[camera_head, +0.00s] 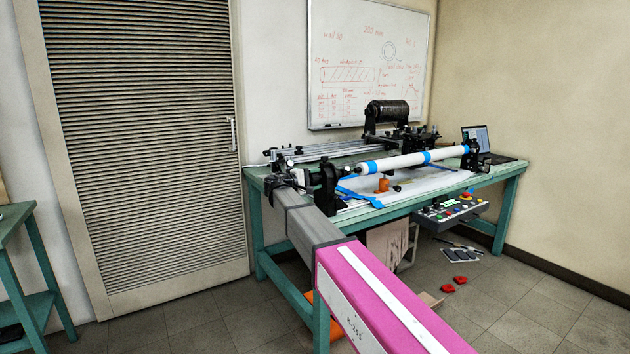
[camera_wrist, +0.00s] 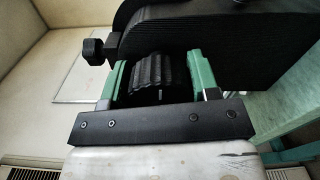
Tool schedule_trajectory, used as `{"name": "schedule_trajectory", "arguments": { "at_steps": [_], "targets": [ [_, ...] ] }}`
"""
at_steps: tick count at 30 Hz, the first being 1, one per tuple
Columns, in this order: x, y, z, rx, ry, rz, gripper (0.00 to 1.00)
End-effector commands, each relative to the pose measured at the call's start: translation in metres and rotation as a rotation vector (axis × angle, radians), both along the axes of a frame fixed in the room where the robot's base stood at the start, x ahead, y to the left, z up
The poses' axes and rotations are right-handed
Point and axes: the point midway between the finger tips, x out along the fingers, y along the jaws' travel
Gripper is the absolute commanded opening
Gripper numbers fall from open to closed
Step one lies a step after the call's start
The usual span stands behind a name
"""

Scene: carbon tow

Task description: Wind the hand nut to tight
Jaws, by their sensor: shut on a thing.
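The hand nut (camera_wrist: 152,70) is a black, ribbed round knob in the wrist view. My gripper (camera_wrist: 158,80) has its two green fingers on either side of the nut and is shut on it. Beside the nut is the dark body of the winder's end support (camera_wrist: 235,35). In the head view my gripper (camera_head: 298,177) is at the near left end of the winder, by the black end support (camera_head: 327,186). The nut is too small and too covered to make out there. How tight it sits cannot be seen.
A white tube with blue bands (camera_head: 398,160) runs across the green bench (camera_head: 262,215) to the far support (camera_head: 470,152). Red pieces (camera_head: 460,280) lie on the floor.

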Motion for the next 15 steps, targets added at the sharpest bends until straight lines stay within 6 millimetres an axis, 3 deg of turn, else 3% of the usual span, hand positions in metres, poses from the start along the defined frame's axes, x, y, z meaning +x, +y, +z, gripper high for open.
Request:
{"name": "schedule_trajectory", "arguments": {
  "at_steps": [8,9,10,11,15],
  "targets": [
    [-0.0007,-0.0001,-0.0008,0.002,0.001,0.0,0.32],
    [-0.0006,-0.0001,-0.0009,0.002,0.001,0.0,0.65],
    [-0.0006,-0.0001,-0.0008,0.002,0.001,0.0,0.75],
    [-0.0006,-0.0001,-0.0007,0.002,0.001,0.0,0.81],
    [-0.0003,0.0,-0.0005,0.0,0.001,0.0,0.81]
  ]
}}
